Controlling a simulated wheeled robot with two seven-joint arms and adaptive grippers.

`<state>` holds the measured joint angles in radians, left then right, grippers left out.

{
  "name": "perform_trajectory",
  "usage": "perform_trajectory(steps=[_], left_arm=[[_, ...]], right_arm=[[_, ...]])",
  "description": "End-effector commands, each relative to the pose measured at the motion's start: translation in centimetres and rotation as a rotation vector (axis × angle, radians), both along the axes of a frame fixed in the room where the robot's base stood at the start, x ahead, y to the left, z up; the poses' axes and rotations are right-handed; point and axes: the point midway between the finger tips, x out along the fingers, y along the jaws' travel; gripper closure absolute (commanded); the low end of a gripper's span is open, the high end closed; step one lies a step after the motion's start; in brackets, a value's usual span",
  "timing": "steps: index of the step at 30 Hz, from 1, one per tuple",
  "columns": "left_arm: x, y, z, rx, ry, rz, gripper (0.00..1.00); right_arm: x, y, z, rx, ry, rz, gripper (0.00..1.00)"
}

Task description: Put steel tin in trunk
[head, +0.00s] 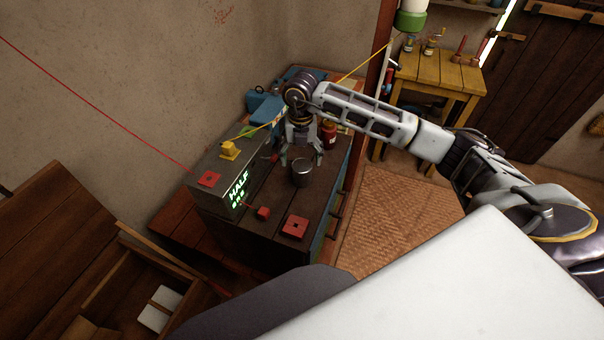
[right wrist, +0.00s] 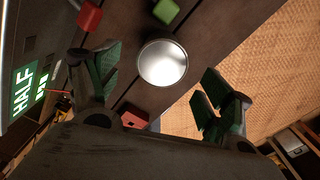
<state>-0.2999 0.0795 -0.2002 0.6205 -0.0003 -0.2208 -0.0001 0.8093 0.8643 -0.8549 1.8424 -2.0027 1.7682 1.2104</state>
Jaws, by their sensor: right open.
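The steel tin (head: 302,173) stands upright on a dark plank top (head: 262,185). In the right wrist view, the round, shiny tin (right wrist: 162,63) shows between and beyond the spread fingers. My right gripper (head: 302,156) points down just above the tin, open and empty; its green-padded fingers also show in the right wrist view (right wrist: 160,85). An open wooden chest, which looks like the trunk (head: 180,268), is at the lower left with its lid raised and pale flat pieces (head: 158,308) inside. My left gripper is out of view.
A dark box with a lit HALF sign (head: 240,188) stands left of the tin. Red blocks (head: 295,227) (head: 263,212), a red jar (head: 329,134) and a blue object (head: 264,107) are nearby. A post (head: 375,75) rises behind; a yellow table (head: 440,72) is farther back.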

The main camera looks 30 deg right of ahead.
Motion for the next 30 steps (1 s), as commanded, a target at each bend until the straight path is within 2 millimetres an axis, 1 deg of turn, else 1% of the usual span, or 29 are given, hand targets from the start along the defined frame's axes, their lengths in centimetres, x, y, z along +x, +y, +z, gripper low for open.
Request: perform_trajectory(steps=[3,7,12,23,26,30], left_arm=[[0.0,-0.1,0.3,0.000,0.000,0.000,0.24],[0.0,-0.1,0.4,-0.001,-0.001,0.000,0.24],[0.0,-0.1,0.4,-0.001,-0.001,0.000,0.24],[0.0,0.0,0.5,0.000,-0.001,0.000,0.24],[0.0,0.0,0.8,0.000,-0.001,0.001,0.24],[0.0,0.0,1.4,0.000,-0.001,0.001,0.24]], right_arm=[[0.0,0.0,-1.6,0.000,0.004,-0.001,0.20],[0.0,0.0,-2.8,0.000,0.001,-0.001,0.20],[0.0,0.0,-3.3,0.000,0.000,0.000,0.20],[0.0,0.0,-3.5,0.000,0.001,0.000,0.20],[0.0,-0.1,-4.1,0.001,0.002,0.000,0.20],[0.0,-0.2,-5.4,0.000,0.002,-0.001,0.20]])
